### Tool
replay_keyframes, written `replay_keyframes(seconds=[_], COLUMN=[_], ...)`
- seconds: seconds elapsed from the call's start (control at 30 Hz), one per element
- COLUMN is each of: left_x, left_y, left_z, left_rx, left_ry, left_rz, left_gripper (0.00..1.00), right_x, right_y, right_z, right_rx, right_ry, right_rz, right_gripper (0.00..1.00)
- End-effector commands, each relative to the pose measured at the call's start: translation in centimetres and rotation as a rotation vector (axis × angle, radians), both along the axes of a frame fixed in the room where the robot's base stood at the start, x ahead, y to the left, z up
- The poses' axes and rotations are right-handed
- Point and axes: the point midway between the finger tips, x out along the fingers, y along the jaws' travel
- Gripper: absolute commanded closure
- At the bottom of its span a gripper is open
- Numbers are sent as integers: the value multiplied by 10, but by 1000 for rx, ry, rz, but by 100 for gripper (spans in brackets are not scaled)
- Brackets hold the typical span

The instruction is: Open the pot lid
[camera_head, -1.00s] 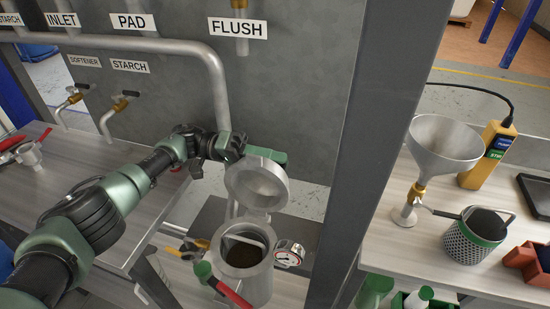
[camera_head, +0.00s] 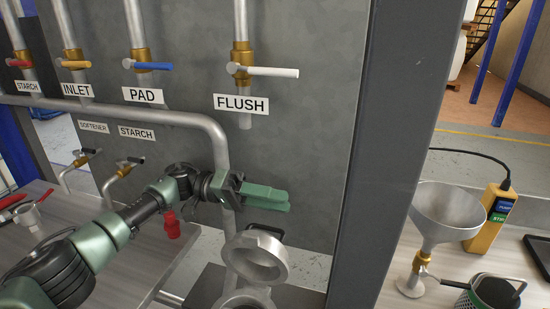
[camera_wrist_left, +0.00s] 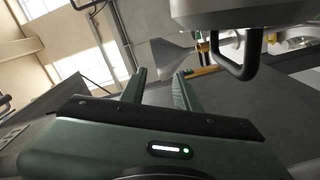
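The pot lid (camera_head: 255,257) is a grey round lid, tilted up on the pot, with its inner ring facing me. Its black handle (camera_head: 264,231) shows at its back edge. The pot (camera_head: 246,299) is below it, mostly cut off by the bottom edge. My left gripper (camera_head: 284,198) is above and behind the lid, apart from the handle. In the left wrist view, its two green fingers (camera_wrist_left: 160,80) are spread with nothing between them. The lid (camera_wrist_left: 240,10) and its handle (camera_wrist_left: 238,62) are to their upper right there. My right gripper is not in view.
A grey wall panel (camera_head: 300,90) with pipes and labelled valves stands behind the arm. A dark post (camera_head: 375,160) rises right of the pot. A funnel (camera_head: 447,212) and a mesh basket (camera_head: 490,294) stand on the right table. A red container (camera_head: 172,226) is near my left wrist.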

Motion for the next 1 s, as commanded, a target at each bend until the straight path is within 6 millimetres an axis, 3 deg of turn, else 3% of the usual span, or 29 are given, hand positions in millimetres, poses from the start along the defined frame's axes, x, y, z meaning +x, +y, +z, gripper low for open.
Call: replay_keyframes(seconds=[0.2,0.43,0.6,0.9,1.0], left_x=[0,0,-1,-1,-1], left_y=[1,0,0,0,0], left_z=[54,97,111,114,114], left_rx=[1,3,3,4,3], left_ry=[-5,0,2,3,3], left_rz=[-1,-1,-1,-1,-1], left_gripper=[68,68,68,68,93], right_x=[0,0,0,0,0], right_y=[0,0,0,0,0], right_z=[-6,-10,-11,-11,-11], right_rx=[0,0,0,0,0], right_ry=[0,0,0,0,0], right_rz=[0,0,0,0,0], right_gripper=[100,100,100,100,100])
